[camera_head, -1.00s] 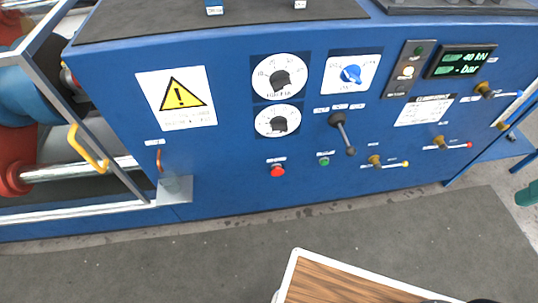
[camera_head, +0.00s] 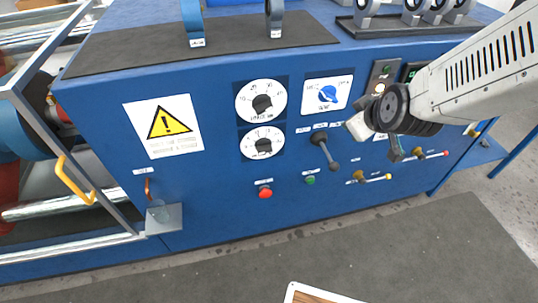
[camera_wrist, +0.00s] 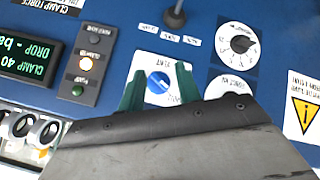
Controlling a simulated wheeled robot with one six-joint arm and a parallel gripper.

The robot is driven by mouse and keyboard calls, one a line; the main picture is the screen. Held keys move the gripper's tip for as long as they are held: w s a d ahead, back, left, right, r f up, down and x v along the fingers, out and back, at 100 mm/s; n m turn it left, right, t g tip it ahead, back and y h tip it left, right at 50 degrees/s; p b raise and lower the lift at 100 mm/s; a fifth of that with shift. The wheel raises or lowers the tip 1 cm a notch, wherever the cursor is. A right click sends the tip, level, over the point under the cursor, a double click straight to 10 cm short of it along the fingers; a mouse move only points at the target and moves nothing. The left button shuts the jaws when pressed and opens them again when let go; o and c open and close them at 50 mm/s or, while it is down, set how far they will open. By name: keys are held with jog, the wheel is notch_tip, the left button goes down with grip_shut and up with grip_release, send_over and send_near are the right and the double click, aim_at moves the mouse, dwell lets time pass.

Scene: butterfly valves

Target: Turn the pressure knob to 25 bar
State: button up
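Two white round dials with black knobs sit one above the other on the blue panel: the upper dial (camera_head: 262,101) and the lower dial (camera_head: 263,142). Their small print is too blurred to tell surely which is the pressure knob. In the wrist view, which is turned upside down, the lower dial (camera_wrist: 233,44) shows whole and the upper dial (camera_wrist: 231,83) is partly hidden by my gripper. My gripper (camera_wrist: 159,80) is open, its green fingers on either side of the blue selector knob (camera_wrist: 157,84) in the picture. Contact cannot be told; nothing is visibly held.
A black lever (camera_head: 325,148) sticks out right of the dials. A red button (camera_head: 265,191) and a green button (camera_head: 310,180) are below. A lit display (camera_wrist: 25,58) and an indicator plate (camera_wrist: 88,64) are near the gripper. A yellow warning sign (camera_head: 166,124) is at left.

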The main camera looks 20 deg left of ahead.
jog(key=w+a+f+n+t+y, duration=0.1)
jog(key=w+a+f+n+t, duration=0.15)
jog(key=a+f, duration=0.4)
jog(key=n+t+y, duration=0.4)
jog(key=n+t, duration=0.1)
jog(key=n, duration=0.6)
send_near(266, 152)
jog(key=w, duration=0.1)
jog(key=shift+g+y, duration=0.35)
jog(key=shift+y, duration=0.05)
jog(key=x, duration=0.8)
jog(key=shift+r, duration=0.1)
jog(key=shift+m, duration=0.25)
grip_shut()
